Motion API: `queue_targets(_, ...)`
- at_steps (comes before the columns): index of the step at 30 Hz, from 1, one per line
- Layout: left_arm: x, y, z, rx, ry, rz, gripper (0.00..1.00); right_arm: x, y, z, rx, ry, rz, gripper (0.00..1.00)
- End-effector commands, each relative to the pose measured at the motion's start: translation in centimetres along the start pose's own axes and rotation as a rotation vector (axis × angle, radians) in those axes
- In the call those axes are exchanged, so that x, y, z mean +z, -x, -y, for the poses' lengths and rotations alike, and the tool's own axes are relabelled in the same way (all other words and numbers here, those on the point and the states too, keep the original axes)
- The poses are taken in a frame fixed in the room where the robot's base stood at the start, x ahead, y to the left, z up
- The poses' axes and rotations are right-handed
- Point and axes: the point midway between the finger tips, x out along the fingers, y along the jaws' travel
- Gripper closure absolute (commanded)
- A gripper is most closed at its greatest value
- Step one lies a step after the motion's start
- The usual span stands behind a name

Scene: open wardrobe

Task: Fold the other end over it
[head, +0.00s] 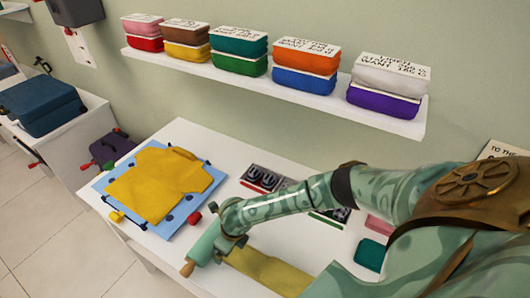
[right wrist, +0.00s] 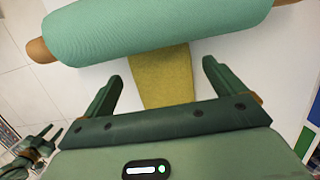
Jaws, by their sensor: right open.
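A yellow cloth strip (head: 268,270) lies on the white table, and its end also shows in the right wrist view (right wrist: 168,85). A green cylinder with wooden ends (head: 206,249) lies across the strip's left part. It spans the top of the right wrist view (right wrist: 160,30) and hides the strip behind it. My right gripper (right wrist: 163,70) is open and empty. Its fingers are either side of the strip, short of the cylinder; I cannot tell whether they touch the cloth. A small green gripper, apparently my left (right wrist: 48,138), shows at the lower left of the right wrist view; its jaws are unclear.
A yellow garment (head: 160,176) lies on a blue board (head: 97,190) at the table's left. Dark boxes (head: 262,179) stand at the back. A pink block (head: 379,224) and a teal block (head: 370,254) are at the right. A wall shelf (head: 320,96) holds folded bundles.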

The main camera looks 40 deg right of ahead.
Motion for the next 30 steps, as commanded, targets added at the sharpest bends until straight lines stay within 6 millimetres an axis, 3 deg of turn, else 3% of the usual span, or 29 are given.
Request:
queue_targets(14,-0.1,0.5,0.1,-0.001,0.000,-0.001,0.64,0.1,0.5,0.0,0.000,0.000,0.001,0.05)
queue_targets(30,-1.1,6.3,0.4,-0.004,0.000,-0.012,0.64,1.6,6.9,0.0,0.000,0.000,0.001,0.05)
